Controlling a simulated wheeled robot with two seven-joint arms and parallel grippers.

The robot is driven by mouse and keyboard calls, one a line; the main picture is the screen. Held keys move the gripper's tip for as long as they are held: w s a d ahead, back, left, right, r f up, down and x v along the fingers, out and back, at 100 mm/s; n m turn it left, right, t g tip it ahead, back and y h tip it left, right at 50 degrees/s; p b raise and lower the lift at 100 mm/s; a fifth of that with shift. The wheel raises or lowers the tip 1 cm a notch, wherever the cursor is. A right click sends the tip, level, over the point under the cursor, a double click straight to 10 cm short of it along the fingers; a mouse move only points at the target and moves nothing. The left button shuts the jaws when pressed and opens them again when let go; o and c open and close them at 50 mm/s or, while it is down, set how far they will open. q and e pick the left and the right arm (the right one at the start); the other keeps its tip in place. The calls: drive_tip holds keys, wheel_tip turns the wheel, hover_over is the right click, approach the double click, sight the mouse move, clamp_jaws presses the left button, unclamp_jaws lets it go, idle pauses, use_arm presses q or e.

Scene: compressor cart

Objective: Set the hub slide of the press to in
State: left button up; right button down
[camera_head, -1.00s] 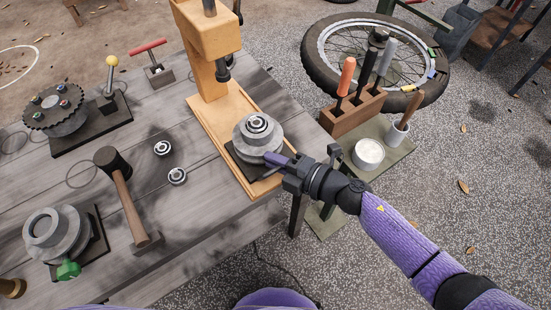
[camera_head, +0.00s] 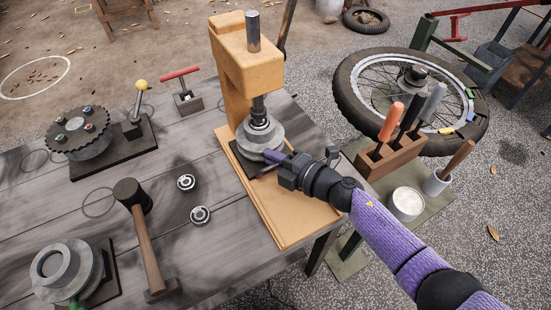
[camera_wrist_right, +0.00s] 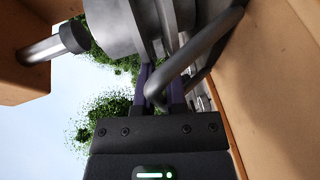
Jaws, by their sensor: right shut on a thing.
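The press (camera_head: 270,72) is a yellow-orange frame on a flat base at the table's right side. The grey hub (camera_head: 256,145) sits on the dark hub slide (camera_head: 243,163) on that base, below the dark ram (camera_head: 259,108). The ram's lower end appears right over the hub's centre; I cannot tell if they touch. My right gripper (camera_head: 276,157) is at the front right of the hub, shut on the slide's handle. In the right wrist view a bent grey handle bar (camera_wrist_right: 200,55) passes between the purple fingers (camera_wrist_right: 160,85). My left gripper is not in view.
A mallet (camera_head: 146,240), two small bearings (camera_head: 186,182), a grey pulley (camera_head: 62,270) and a sprocket fixture (camera_head: 80,135) occupy the table's left and middle. Right of the press stand a wooden tool block (camera_head: 392,158) and a white cup (camera_head: 407,204). The press base's front is clear.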

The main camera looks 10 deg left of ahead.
drive_tip(key=c, duration=0.7)
unclamp_jaws()
drive_tip(key=shift+w, duration=0.1)
drive_tip(key=p+v, duration=0.3)
drive_tip(key=v, duration=0.6)
drive_tip(key=shift+r, duration=0.1)
drive_tip(key=shift+s+d, duration=0.25)
drive_tip(key=shift+d, duration=0.05)
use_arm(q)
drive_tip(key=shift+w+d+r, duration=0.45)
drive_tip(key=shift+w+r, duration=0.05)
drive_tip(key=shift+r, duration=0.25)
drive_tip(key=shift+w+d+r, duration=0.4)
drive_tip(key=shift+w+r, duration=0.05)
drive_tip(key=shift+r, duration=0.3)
